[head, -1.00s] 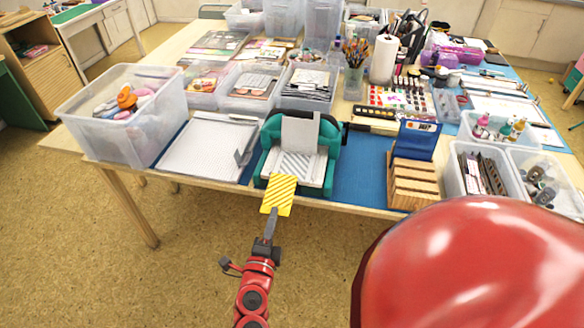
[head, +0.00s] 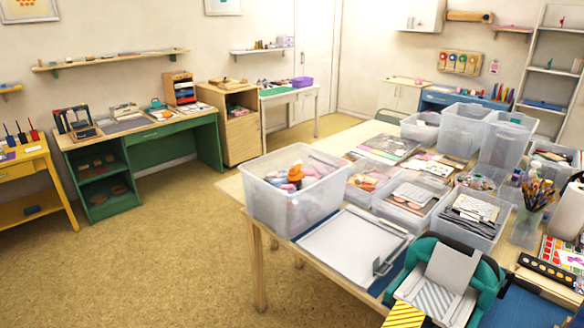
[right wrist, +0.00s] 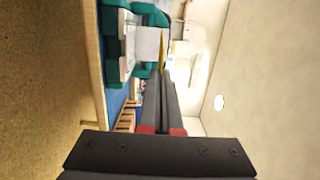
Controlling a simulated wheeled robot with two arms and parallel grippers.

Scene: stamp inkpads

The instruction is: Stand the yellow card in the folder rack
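The yellow card (head: 405,314) with dark stripes shows at the bottom of the head view, in front of the teal machine (head: 448,262). In the right wrist view the card (right wrist: 162,48) is almost edge-on at the tips of my right gripper (right wrist: 163,72), whose dark fingers are shut on it. The right gripper is below the head view's edge. My left gripper is in neither view. A black-framed stand (head: 74,122) and a brown tiered unit (head: 180,88) stand on the green desk (head: 150,135); I cannot tell whether either is the folder rack.
A clear bin (head: 290,208) and a white board (head: 352,242) sit at the near left corner of the wooden table (head: 325,272). More clear boxes crowd behind them. A yellow desk (head: 35,178) stands at far left. The floor (head: 165,250) between is clear.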

